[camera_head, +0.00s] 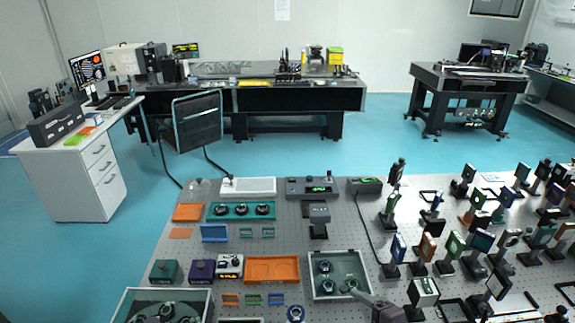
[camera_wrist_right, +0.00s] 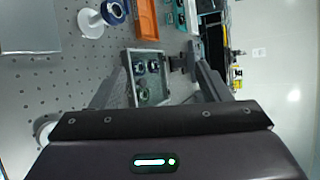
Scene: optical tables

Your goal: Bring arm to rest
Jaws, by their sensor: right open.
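My right gripper (camera_head: 362,296) comes in at the bottom of the head view, at the lower right corner of a grey open-topped tray (camera_head: 312,285). In the right wrist view its two fingers (camera_wrist_right: 158,82) stand wide apart with nothing between them. The same tray with round optic mounts shows beyond the fingers (camera_wrist_right: 131,62). I cannot tell how high the gripper is above the table. My left gripper is in neither view.
The perforated optical table (camera_head: 285,225) carries several posts with optics on the right. An orange tray (camera_head: 271,270) and a teal tray (camera_head: 226,217) lie left of the gripper. A second clear-walled box (camera_head: 205,303) stands at the bottom left.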

